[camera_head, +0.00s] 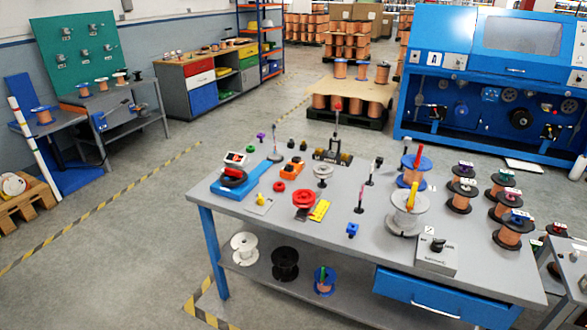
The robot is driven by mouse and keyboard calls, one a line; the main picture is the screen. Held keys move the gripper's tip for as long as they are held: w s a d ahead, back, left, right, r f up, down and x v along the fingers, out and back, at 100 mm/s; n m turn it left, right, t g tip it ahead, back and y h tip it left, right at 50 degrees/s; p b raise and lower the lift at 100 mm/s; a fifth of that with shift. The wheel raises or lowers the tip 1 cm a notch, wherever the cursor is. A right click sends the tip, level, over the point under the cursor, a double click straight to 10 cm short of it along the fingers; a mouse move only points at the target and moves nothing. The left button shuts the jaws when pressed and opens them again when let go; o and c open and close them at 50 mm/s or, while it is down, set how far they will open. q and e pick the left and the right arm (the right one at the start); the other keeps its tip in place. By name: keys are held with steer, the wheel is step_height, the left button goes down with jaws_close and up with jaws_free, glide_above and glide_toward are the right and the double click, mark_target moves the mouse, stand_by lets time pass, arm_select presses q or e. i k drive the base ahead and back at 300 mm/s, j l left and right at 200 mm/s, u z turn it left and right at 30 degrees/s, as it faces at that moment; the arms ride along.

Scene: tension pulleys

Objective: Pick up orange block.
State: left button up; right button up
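A small orange block (294,168) with dark details sits on the grey table (290,245), toward its back left part. It is small in the view, so its exact shape is hard to tell. A black stand (333,156) is behind it to the right and a red ring (279,187) lies in front of it. Neither of my grippers shows in the head view.
A blue fixture (248,180) stands left of the block. Thin upright rods (360,195) rise mid-table. Floor is clear at the left (120,270).

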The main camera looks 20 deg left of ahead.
mark_target(295, 166)
steer(key=i+j+u, duration=0.45)
steer(key=i+j, duration=0.15)
steer(key=j, duration=0.15)
steer(key=i+j+u, duration=0.4)
steer(key=i+j, duration=0.2)
steer(key=i, duration=0.05)
